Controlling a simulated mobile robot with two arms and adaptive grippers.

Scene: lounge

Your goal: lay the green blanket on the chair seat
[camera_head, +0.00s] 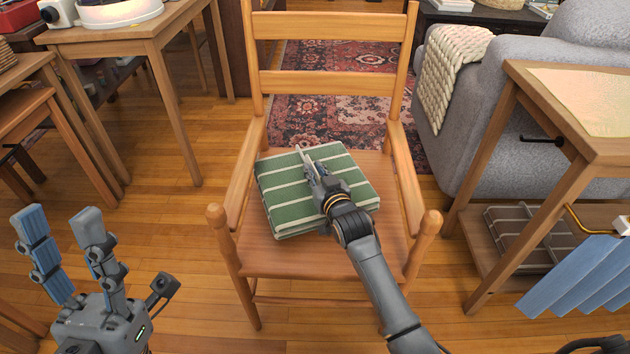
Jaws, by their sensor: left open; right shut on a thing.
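The green blanket (283,198) is folded into a square with pale stripes. It lies over the seat of the wooden chair (263,257), turned slightly askew and close to flat; whether the seat bears all of it I cannot tell. My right gripper (304,160) reaches in from the lower right above the blanket and is shut on it; the arm covers part of the blanket's right side and the exact grip is hard to see. My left gripper (62,222) is at the lower left, open and empty, away from the chair.
Wooden tables (108,38) stand at the left. A grey sofa (520,60) with a cream knitted throw (448,75) is at the right rear. A side table (575,148) stands at the right. The chair's armrests (238,190) flank the seat. Bare floor lies left of the chair.

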